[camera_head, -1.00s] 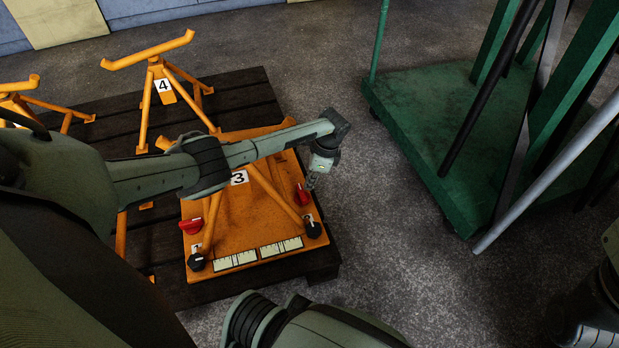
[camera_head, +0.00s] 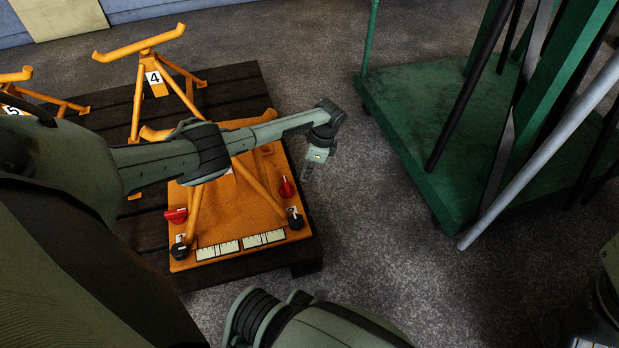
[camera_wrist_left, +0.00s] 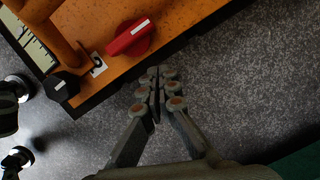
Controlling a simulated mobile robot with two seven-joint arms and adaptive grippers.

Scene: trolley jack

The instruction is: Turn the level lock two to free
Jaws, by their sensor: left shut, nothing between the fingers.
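The orange base (camera_head: 235,215) of stand 3 has a red knob (camera_head: 286,187) and a black knob (camera_head: 295,220) at its right edge. A small white tag by the black knob seems to read 2. In the left wrist view the red knob (camera_wrist_left: 130,38) with a white line is upper left of the fingers, and the black knob (camera_wrist_left: 62,86) is farther left. My left gripper (camera_head: 307,178) is just right of the red knob, beyond the base's edge. Its fingertips (camera_wrist_left: 157,90) are together and empty, apart from the knob. My right gripper is not in view.
Another red knob (camera_head: 176,215) and black knob (camera_head: 180,251) are on the base's left side. The base stands on a dark pallet (camera_head: 235,88) with stand 4 (camera_head: 152,72). A green trolley (camera_head: 415,130) with leaning bars is to the right. Grey floor between is clear.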

